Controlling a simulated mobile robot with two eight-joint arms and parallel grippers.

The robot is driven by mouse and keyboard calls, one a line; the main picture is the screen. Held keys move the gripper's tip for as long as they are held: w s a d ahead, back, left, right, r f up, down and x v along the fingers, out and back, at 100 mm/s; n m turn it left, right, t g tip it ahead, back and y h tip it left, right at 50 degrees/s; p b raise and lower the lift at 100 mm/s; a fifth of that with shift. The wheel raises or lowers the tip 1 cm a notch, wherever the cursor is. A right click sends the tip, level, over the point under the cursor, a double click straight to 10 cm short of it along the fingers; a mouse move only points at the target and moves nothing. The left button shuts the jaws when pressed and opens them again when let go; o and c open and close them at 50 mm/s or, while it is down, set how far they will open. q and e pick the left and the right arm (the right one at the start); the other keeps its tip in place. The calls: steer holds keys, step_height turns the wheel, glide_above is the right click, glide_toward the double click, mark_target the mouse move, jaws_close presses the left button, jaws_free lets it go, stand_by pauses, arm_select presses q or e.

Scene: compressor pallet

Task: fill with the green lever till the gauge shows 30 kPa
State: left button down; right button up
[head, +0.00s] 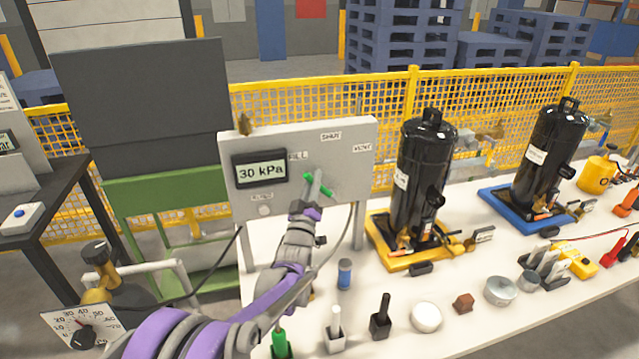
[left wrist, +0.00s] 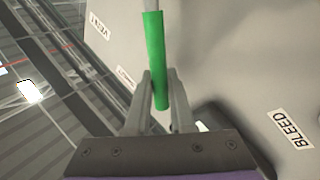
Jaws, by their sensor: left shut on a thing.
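The green lever (head: 319,185) is on the front of a grey panel (head: 350,185). It slants from upper left to lower right, its upper left end below the partly hidden FILL label (head: 298,155). The gauge (head: 262,171) on the panel reads 30 kPa. My left gripper (head: 313,186) is shut on the lever and covers part of it. In the left wrist view its fingers (left wrist: 160,92) stand on both sides of the lever's green grip (left wrist: 154,50). My right gripper is not in view.
The SHUT label (head: 331,136) and VENT label (head: 362,147) are on the panel, with a round button (head: 264,211) below the gauge. Black compressors (head: 424,175) stand to the right on the white table (head: 385,340). Small tools and cups line the front.

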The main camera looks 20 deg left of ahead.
arm_select(q)
steer(key=shift+s+a+f+n+y+b, duration=0.2)
steer(key=shift+f+n+y+b, duration=0.15)
steer(key=shift+n, duration=0.25)
steer(key=shift+s+a+f+n+y+b, duration=0.1)
steer(key=shift+a+f+n+y+b, duration=0.1)
steer(key=shift+n+y, duration=0.35)
steer(key=c, duration=1)
jaws_free()
steer(key=shift+c, duration=0.2)
steer(key=b+v, duration=0.1)
steer(key=v, duration=0.9)
steer(key=shift+s+f, duration=0.3)
